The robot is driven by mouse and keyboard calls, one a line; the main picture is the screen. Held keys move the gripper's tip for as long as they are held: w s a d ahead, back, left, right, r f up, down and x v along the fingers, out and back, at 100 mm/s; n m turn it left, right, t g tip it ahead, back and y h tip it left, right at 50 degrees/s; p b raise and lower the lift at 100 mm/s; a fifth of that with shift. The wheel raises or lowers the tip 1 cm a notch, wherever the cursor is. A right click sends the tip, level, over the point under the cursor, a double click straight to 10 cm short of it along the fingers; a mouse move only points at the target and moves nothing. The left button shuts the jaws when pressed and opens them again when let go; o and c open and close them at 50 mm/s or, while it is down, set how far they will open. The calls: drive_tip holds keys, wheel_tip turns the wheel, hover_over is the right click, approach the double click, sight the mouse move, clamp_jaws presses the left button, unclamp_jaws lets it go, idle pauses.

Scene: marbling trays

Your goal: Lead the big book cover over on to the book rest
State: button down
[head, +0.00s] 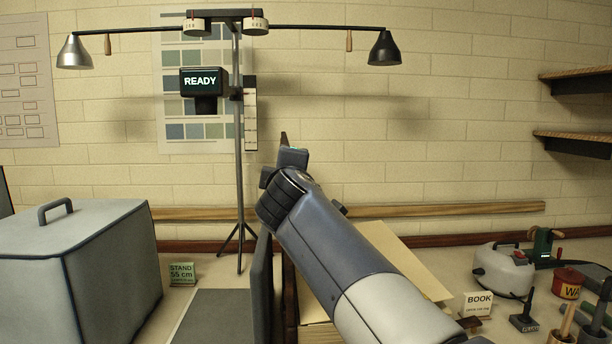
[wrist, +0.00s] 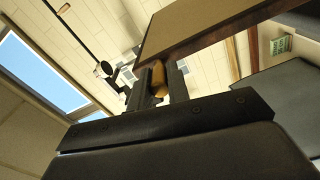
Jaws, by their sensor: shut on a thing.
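The big book lies open-paged at centre right in the head view, with cream pages (head: 405,262) partly behind my arm. Its cover (head: 289,300) stands about upright, a thin brown edge mostly hidden by my arm. In the wrist view the cover (wrist: 205,22) is a tan board with a dark brown edge. My gripper (head: 287,160) is high over the bench, shut on a small wooden tab (wrist: 158,78) at the cover's edge. What looks like the book rest, a dark grey panel (head: 262,295) with a flat grey part (head: 212,318), is just left of the cover.
A grey lidded box (head: 85,270) stands at left. A lamp stand (head: 239,150) with two lamp arms rises behind, by a green sign (head: 182,274). At right are a BOOK sign (head: 478,304), a white appliance (head: 503,270), a red pot (head: 568,282) and tools. Shelves (head: 575,140) project at upper right.

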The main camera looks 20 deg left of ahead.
drive_tip(key=s+a+f+n, duration=0.1)
drive_tip(key=s+a+n, duration=0.1)
drive_tip(key=a, duration=0.6)
drive_tip(key=shift+s+a+n, duration=0.15)
drive_tip(key=shift+s+n, duration=0.25)
drive_tip(key=shift+s, duration=0.1)
drive_tip(key=shift+f, duration=0.15)
drive_tip(key=c, duration=1.3)
unclamp_jaws()
drive_tip(key=shift+c, duration=0.2)
drive_tip(key=shift+s, duration=0.1)
drive_tip(key=b+v, duration=0.2)
drive_tip(key=v, duration=0.8)
drive_tip(key=shift+s, duration=0.25)
